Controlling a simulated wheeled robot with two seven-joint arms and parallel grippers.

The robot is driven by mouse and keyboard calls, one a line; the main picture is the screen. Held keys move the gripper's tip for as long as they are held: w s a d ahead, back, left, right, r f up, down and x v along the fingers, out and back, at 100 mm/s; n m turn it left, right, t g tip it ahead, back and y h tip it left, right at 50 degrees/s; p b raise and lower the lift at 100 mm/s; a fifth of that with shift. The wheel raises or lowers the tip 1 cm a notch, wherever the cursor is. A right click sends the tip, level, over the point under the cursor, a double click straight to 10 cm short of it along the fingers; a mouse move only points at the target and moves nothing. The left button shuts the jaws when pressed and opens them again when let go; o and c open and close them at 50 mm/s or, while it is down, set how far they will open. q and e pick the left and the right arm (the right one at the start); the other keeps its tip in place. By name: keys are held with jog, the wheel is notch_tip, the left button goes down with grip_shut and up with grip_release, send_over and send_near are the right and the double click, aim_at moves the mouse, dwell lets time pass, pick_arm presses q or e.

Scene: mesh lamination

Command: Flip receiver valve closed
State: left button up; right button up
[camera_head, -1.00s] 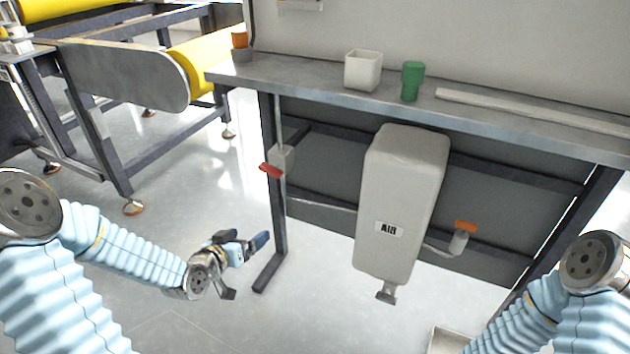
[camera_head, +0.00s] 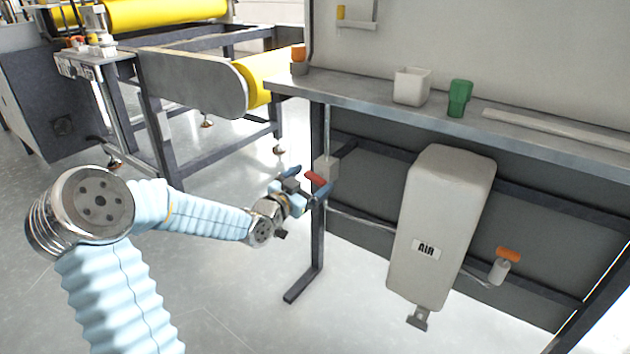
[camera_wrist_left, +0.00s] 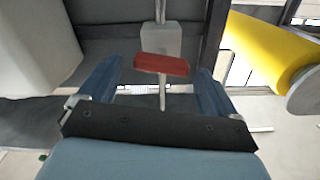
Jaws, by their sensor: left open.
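A red valve handle (camera_head: 316,178) sits on a grey valve body (camera_head: 326,168) on the thin vertical pipe at the bench's left leg. The beige tank marked AIR (camera_head: 442,230) hangs under the bench, and an orange handle (camera_head: 508,254) sits on a fitting to its right. My left gripper (camera_head: 306,182) is open at the red handle. In the left wrist view, the red handle (camera_wrist_left: 162,64) shows between the tips of the spread blue fingers, lying crosswise. I cannot tell whether either finger touches it. My right gripper is out of view.
The bench top (camera_head: 370,103) above holds a white square cup (camera_head: 412,87), a green cup (camera_head: 459,98) and a long pale strip. A conveyor with a yellow roller (camera_head: 256,82) stands behind on the left. The floor in front is clear.

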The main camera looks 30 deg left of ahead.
pick_arm(q)
jog(key=shift+w, duration=1.15)
jog(key=c, duration=0.9)
jog(key=shift+r+n+p, duration=0.1)
jog(key=shift+n+p, duration=0.4)
jog(key=shift+n, duration=0.3)
jog(key=shift+c, duration=0.3)
jog(key=shift+n, duration=0.5)
jog(key=o, duration=1)
jog(key=shift+c, duration=0.2)
